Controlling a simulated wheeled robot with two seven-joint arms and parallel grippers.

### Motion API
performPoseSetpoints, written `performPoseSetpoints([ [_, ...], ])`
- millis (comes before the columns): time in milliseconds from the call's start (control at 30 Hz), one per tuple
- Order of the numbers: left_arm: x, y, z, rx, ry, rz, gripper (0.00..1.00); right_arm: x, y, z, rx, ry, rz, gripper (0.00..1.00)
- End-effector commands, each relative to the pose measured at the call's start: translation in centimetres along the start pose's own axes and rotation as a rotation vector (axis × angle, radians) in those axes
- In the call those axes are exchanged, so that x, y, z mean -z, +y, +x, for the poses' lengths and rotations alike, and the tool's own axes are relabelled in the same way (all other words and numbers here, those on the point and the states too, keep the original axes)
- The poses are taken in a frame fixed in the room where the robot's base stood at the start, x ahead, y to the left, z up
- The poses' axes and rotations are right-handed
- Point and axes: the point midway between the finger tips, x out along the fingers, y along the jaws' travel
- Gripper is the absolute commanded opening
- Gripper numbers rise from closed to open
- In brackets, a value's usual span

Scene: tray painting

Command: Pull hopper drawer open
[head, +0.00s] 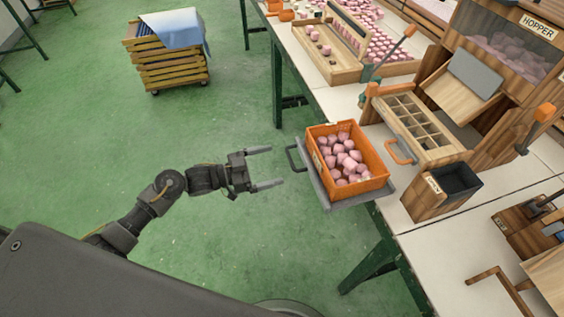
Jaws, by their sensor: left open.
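The hopper (500,62) is a wooden cabinet with a clear window showing pink pieces, at the upper right of the head view. A wooden drawer with a grid of compartments (428,124) sits at its front base, and its compartments are visible from above. An orange handle (401,153) is on the drawer's near side. My left gripper (275,168) is open and empty over the floor, left of the table. It is well apart from the drawer handle. My right gripper is not in view.
An orange crate of pink pieces (325,174) stands on a grey tray (345,204) with a dark handle (293,158), between my left gripper and the drawer. A small dark-lined wooden bin (424,203) stands close to the drawer. The green floor at left is mostly clear.

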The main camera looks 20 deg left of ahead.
Motion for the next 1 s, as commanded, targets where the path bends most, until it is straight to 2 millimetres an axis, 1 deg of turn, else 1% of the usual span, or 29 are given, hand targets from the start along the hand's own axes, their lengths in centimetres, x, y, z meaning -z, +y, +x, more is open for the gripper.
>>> performPoseSetpoints([
  [33,-0.3,0.0,-1.1,0.0,-0.004,0.0,1.0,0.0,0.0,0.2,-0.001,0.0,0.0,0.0],
  [100,-0.2,0.0,-2.4,-0.001,-0.003,0.001,1.0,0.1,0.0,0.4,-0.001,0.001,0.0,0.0],
  [200,-0.2,0.0,-3.9,-0.001,-0.002,0.0,1.0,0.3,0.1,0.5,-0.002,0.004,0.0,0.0],
  [333,-0.1,0.1,-5.1,-0.001,-0.001,-0.001,1.0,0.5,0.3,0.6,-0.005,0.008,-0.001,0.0],
  [500,0.0,0.0,-5.5,-0.001,0.0,0.0,1.0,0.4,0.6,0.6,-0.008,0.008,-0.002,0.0],
  [1000,-0.1,0.0,-5.5,0.001,-0.004,0.016,1.0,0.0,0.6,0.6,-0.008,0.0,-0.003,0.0],
])
